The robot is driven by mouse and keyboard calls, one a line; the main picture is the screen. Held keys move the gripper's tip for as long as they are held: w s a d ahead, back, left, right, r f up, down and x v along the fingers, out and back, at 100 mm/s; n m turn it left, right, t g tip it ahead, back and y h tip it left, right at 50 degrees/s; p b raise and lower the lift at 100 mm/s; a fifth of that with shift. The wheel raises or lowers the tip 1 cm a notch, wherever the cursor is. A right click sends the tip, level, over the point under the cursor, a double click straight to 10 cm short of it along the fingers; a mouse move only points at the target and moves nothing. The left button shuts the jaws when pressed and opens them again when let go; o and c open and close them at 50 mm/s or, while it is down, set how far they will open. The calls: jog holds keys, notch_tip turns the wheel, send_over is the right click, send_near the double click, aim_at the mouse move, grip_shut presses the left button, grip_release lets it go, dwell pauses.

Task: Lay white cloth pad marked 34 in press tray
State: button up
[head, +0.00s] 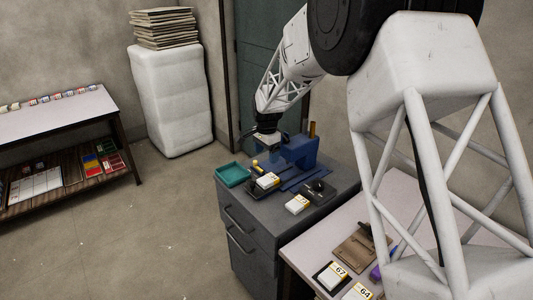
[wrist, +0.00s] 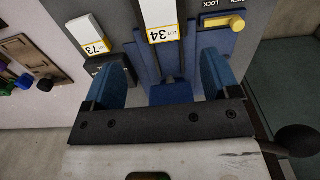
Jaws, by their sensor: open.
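The white pad marked 34 (wrist: 161,17), with a yellow-edged label, lies on the blue press tray (wrist: 201,42), its upper end cut off in the wrist view. In the head view this pad (head: 268,181) appears at the front of the blue press (head: 300,152). I cannot tell how squarely it sits in the tray. My gripper (wrist: 158,63) is open, its blue fingers apart and the pad beyond their tips. A blue block shows between the fingers, with no cloth held. In the head view my gripper (head: 268,138) is over the cabinet by the press.
A yellow lever (wrist: 224,27) marked LOCK is on the other side. A teal bin (head: 232,175) stands at the cabinet's left edge. Pads 67 (head: 336,271) and 64 (head: 359,291) lie on the near table.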

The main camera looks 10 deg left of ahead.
dwell(0.3)
jog(key=s+d+r+n+t, duration=0.1)
jog(key=s+d+r+n, duration=0.1)
jog(key=s+d+r, duration=0.7)
jog(key=s+d+r+n, duration=0.2)
jog(key=s+d+r, duration=0.65)
jog(key=s, duration=0.35)
jog(key=s+d+n, duration=0.2)
jog(key=s+d, duration=0.3)
jog(key=s, duration=0.9)
jog(key=s+d+f+n+t, duration=0.1)
jog(key=s+d, duration=0.5)
jog(key=s, duration=0.9)
jog(key=shift+s+d+n+t, duration=0.2)
jog(key=shift+n+t, duration=0.1)
jog(key=shift+n, duration=0.6)
jog(key=shift+c, duration=0.2)
